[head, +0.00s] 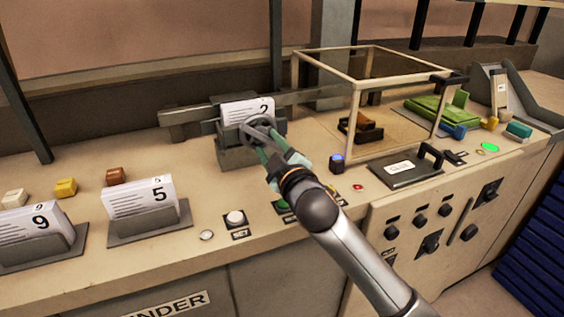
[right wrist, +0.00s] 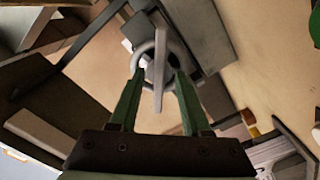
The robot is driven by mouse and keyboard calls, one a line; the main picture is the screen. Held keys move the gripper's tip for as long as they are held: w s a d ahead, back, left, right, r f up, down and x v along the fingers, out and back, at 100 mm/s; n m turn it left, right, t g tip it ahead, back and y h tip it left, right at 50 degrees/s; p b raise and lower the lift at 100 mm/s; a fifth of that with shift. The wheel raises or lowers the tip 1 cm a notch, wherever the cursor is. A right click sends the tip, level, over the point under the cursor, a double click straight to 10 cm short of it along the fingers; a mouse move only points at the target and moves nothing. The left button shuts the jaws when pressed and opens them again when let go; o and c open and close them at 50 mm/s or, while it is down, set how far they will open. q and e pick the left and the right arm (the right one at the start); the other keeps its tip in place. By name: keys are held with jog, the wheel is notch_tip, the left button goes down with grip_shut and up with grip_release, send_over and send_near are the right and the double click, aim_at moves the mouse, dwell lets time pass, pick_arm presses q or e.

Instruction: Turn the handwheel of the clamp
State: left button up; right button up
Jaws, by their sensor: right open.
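The clamp (head: 237,154) is a grey block on the beige console, with papers marked 2 standing in it. Its round grey handwheel (head: 251,122) faces my right arm and is partly covered by my gripper. My right gripper (head: 260,134) is at the handwheel with its green fingers apart. In the right wrist view the handwheel (right wrist: 140,52) lies between the open fingertips (right wrist: 158,72), and a flat grey bar crosses in front of it. Whether either finger touches the rim I cannot tell. My left gripper is not in view.
Paper holders marked 5 (head: 142,199) and 9 (head: 38,232) stand to the left. A glass-sided frame box (head: 352,120) stands right of the clamp. A black-handled plate (head: 404,171) and several buttons lie along the front. A white button (head: 235,217) sits near the front edge.

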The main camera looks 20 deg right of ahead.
jog(key=s, duration=1.1)
jog(key=shift+s+d+b, duration=0.15)
jog(key=shift+d+b, duration=0.05)
jog(key=shift+b, duration=0.25)
